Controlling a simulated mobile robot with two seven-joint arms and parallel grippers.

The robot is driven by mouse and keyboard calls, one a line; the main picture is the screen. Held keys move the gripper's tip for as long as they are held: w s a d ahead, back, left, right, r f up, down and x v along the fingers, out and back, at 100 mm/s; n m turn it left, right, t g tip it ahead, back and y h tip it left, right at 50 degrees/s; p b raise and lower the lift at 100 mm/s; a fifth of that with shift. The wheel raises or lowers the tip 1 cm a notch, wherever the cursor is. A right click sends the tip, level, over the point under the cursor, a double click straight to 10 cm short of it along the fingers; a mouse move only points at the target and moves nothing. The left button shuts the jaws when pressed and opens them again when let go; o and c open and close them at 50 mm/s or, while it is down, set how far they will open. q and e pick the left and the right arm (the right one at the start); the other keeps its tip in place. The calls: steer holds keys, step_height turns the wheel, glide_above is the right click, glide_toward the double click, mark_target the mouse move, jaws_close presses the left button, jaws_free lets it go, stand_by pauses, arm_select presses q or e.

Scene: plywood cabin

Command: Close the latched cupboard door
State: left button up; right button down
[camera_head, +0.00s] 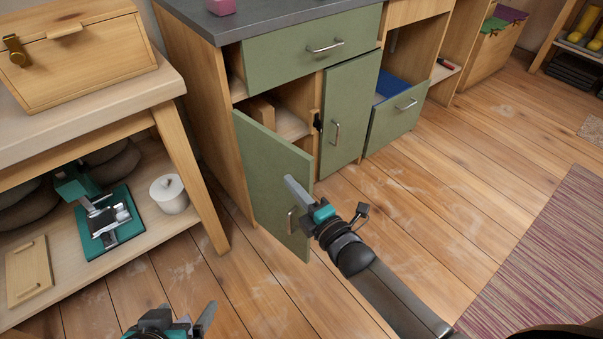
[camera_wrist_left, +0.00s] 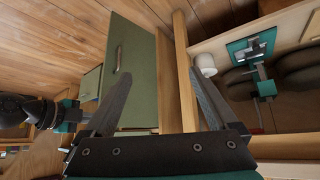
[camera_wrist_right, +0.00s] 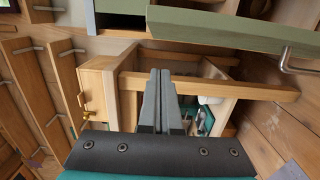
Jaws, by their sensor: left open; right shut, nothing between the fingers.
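The green cupboard door (camera_head: 262,165) stands open at the lower left of the grey-topped cabinet, swung out over the floor. Its metal handle (camera_head: 291,221) is near its free edge. A dark latch piece (camera_head: 317,123) sits at the right side of the opening. My right gripper (camera_head: 288,182) is shut and empty, its tips overlapping the door's free edge in the head view; contact cannot be told. The door and handle also show in the right wrist view (camera_wrist_right: 215,24). My left gripper (camera_head: 188,315) is open and empty, low in front of the door, partly cut off.
A lower drawer (camera_head: 393,125) to the right is pulled out. A wooden bench (camera_head: 187,165) with a shelf stands at left. The plank floor at right is clear up to a striped rug (camera_head: 535,255).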

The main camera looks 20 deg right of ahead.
mark_target(302, 171)
arm_select(q)
steer(key=shift+w+d+r+t+h+b, duration=0.15)
steer(key=shift+w+d+t+h+b, duration=0.3)
steer(key=shift+d+t, duration=0.4)
steer(key=shift+w+d+r+t+h+b, duration=0.15)
steer(key=shift+w+d+t+h+b, duration=0.3)
steer(key=shift+d+t, duration=0.35)
steer(key=shift+w+d+r+t+h+b, duration=0.15)
steer(key=shift+w+d+t+h+b, duration=0.4)
steer(key=shift+d, duration=0.45)
arm_select(e)
steer(key=shift+w+d, duration=1.5)
steer(key=shift+w, duration=0.3)
arm_select(q)
steer(key=shift+s, duration=0.15)
steer(key=shift+p, duration=0.3)
arm_select(e)
steer(key=shift+d, duration=0.1)
